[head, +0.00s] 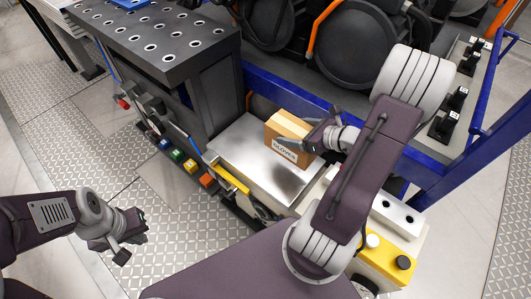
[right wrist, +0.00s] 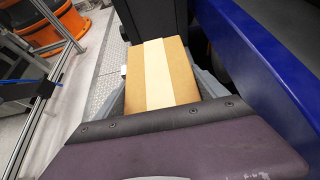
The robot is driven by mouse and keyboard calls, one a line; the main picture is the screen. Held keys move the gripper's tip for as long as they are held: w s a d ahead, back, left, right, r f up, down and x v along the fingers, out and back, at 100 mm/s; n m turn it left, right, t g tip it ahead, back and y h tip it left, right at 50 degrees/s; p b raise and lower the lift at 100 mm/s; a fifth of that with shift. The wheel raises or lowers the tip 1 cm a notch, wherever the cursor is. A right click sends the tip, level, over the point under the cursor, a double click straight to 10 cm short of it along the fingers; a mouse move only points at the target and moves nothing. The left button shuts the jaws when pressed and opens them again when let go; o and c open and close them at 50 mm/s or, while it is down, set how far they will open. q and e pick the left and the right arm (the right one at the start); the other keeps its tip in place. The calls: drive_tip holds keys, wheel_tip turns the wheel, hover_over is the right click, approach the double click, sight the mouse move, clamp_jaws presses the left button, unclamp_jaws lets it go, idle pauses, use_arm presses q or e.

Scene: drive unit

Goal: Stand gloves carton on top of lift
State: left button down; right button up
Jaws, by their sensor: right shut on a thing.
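The gloves carton (head: 288,139) is a brown box with a white "GLOVES" label, seen upright at the lift's bare metal top plate (head: 241,143) in the head view. My right gripper (head: 318,138) is shut on the carton from its right side. In the right wrist view the carton (right wrist: 160,72) with its pale tape strip lies between the fingers. A dark shadow falls on the plate in front of it; I cannot tell whether its base touches the plate. My left gripper (head: 132,248) is open and empty over the floor at the lower left.
A dark perforated bench (head: 160,45) stands behind the lift at the left. Blue rails (head: 290,95) and large dark wheels (head: 360,45) are behind. Coloured blocks (head: 190,166) line the floor edge. A yellow button box (head: 385,262) is at the lower right.

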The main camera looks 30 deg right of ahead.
drive_tip(key=w+a+f+b, duration=0.1)
drive_tip(key=w+f, duration=0.2)
drive_tip(key=w+a+f+b, duration=0.1)
drive_tip(key=w+a+f, duration=0.1)
drive_tip(key=w+f, duration=0.2)
drive_tip(key=w+a+f+b, duration=0.1)
drive_tip(key=w+f+b, duration=0.1)
drive_tip(key=w+f, duration=0.1)
drive_tip(key=shift+w+a+f, duration=0.25)
drive_tip(key=shift+a+f, duration=0.05)
drive_tip(key=shift+f, duration=0.15)
drive_tip(key=shift+s, duration=0.1)
drive_tip(key=shift+f, duration=0.1)
drive_tip(key=o, duration=1.7)
